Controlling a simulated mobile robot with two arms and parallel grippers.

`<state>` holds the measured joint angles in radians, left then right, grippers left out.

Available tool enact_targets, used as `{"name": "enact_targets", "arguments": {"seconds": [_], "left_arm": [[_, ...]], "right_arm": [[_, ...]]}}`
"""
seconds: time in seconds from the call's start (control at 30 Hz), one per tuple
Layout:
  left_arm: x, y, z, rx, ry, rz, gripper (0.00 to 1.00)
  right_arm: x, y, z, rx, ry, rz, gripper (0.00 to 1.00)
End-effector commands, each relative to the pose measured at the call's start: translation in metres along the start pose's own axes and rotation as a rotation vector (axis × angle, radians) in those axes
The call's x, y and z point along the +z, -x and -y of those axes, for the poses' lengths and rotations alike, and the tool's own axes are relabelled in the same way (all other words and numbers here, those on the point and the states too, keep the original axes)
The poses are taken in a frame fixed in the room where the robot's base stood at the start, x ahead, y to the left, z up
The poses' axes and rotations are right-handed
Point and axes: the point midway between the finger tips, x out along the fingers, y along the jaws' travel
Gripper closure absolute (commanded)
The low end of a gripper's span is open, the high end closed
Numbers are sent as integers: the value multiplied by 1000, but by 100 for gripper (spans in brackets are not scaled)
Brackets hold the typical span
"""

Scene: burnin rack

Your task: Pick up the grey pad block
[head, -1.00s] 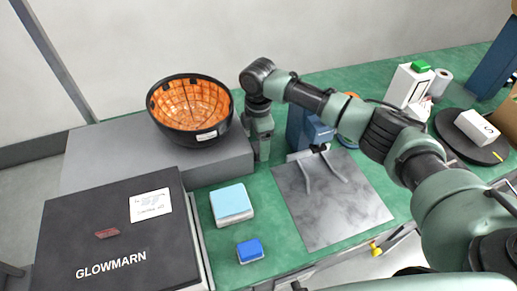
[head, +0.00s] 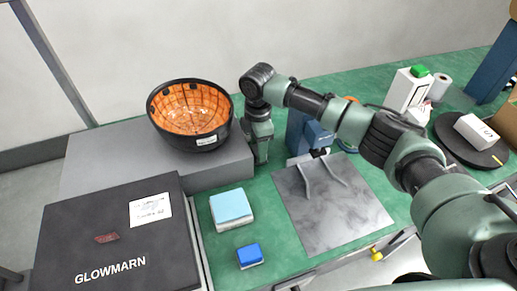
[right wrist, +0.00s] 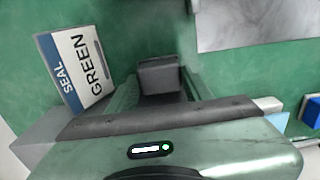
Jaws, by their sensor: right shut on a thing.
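The grey pad block (right wrist: 159,76) shows in the right wrist view as a small dark grey block between the fingers of my right gripper (right wrist: 160,85). The gripper is shut on it. In the head view, my right gripper (head: 261,152) points down at the right edge of the grey platform, beside the bowl. The block is hidden there behind the gripper. I cannot tell whether the block is clear of the green table. My left gripper is not in view.
A black bowl with orange lining (head: 191,114) stands on the grey platform (head: 95,160). A GLOWMARN case (head: 110,240), a light-blue-topped block (head: 231,208), a blue block (head: 250,255) and a grey mat (head: 335,210) lie nearby. A SEAL GREEN box (right wrist: 76,72) is beside the gripper.

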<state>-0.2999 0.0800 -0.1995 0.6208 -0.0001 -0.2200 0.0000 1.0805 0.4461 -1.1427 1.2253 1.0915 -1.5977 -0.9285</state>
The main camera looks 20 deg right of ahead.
Motion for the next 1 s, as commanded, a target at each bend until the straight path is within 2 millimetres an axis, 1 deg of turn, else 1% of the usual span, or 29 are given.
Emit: {"name": "enact_targets", "arguments": {"seconds": [0.17,0.27,0.5,0.7,0.83,0.9,1.0], "left_arm": [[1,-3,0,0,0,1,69],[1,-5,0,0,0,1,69],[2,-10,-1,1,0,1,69],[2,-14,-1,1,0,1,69],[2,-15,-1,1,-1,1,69],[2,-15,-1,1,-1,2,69],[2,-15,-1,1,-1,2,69]], "right_arm": [[0,27,-1,5,1,-1,90],[0,48,-1,5,1,-1,90],[0,108,-1,5,1,-1,90],[0,154,-1,4,-1,-2,90],[0,175,-1,3,-1,0,90],[0,183,-1,2,-1,0,90],[0,189,0,1,0,-1,90]]}}
